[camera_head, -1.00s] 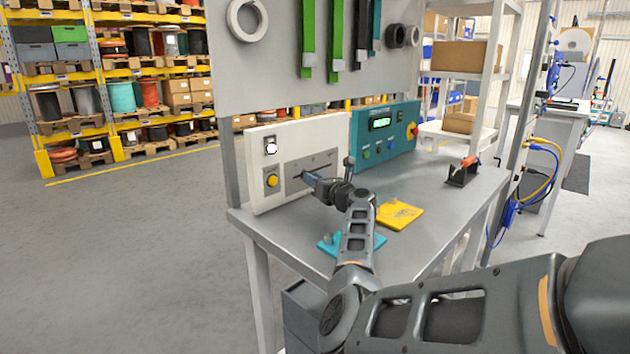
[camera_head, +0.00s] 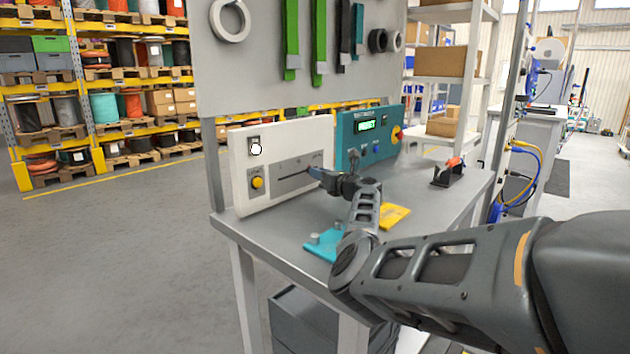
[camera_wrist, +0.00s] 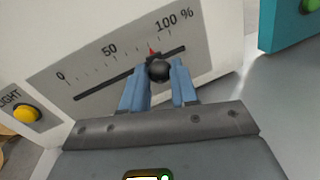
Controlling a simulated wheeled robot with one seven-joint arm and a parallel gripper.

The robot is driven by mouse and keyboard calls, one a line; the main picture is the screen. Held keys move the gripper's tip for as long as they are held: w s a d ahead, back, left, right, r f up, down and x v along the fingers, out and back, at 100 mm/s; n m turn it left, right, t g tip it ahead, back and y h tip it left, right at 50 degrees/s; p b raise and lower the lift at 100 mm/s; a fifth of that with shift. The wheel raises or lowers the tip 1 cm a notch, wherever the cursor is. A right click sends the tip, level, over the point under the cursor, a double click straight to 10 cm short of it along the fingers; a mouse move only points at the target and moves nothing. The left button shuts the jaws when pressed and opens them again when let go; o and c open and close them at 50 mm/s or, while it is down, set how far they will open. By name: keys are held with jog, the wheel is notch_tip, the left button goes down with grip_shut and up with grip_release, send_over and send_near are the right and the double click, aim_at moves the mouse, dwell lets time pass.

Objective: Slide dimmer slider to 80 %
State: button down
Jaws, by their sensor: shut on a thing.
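The white dimmer panel (camera_head: 290,140) stands upright on the bench, with a slot and a printed scale. In the wrist view, the scale plate (camera_wrist: 92,70) reads 0, 50 and 100 %. The black slider knob (camera_wrist: 159,70) sits in the right part of the slot. Its red pointer (camera_wrist: 151,51) is between 50 and 100 %, slightly past halfway between them. My gripper (camera_wrist: 159,86) is shut on the knob, with a blue finger on each side. In the head view, my gripper (camera_head: 315,173) is at the slot's right end and hides the knob.
Teal (camera_head: 322,245) and yellow (camera_head: 396,215) plates lie on the bench near my arm.

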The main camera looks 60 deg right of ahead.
jog(key=c, duration=0.9)
grip_release()
jog(key=shift+o, duration=0.2)
jog(key=shift+p+v, duration=0.45)
jog(key=shift+v, duration=3.4)
jog(key=shift+a, duration=0.1)
